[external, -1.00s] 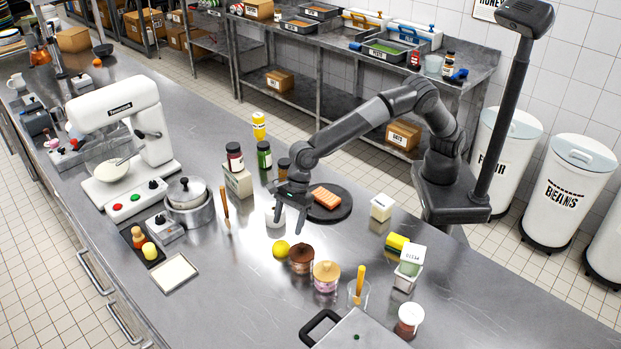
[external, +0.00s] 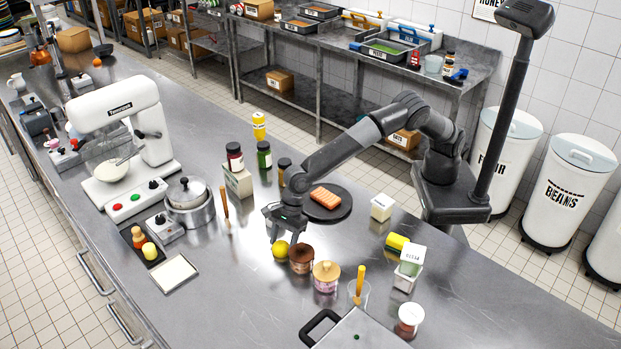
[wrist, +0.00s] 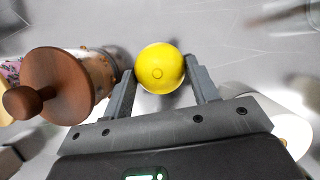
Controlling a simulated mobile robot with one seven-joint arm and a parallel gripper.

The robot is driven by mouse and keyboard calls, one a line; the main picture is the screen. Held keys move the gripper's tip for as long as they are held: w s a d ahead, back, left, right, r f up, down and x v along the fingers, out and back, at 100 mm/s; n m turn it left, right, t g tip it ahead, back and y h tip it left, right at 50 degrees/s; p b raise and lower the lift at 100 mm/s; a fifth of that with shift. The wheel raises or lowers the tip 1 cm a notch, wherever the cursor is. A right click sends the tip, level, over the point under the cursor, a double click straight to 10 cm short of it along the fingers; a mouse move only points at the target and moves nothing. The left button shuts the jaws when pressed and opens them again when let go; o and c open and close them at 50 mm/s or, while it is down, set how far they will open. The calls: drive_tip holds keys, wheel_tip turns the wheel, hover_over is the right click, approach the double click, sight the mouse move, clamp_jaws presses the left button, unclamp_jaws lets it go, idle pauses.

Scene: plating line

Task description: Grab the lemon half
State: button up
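The lemon half (external: 280,248) is a round yellow piece on the steel counter, just left of a brown-lidded jar. In the wrist view the lemon half (wrist: 160,68) lies at the fingertips, between the two fingers. My gripper (external: 284,236) points down right above and around it; its fingers (wrist: 160,75) are spread, one on each side of the lemon half. I cannot tell whether either finger touches it.
The brown-lidded jar (external: 301,260) stands close on the right, and its wooden lid (wrist: 57,85) is near the left finger in the wrist view. A white round container (wrist: 270,128) is beside the right finger. A black round board (external: 342,208) with an orange fillet lies behind.

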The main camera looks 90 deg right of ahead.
drive_tip(key=c, duration=0.4)
drive_tip(key=shift+c, duration=0.2)
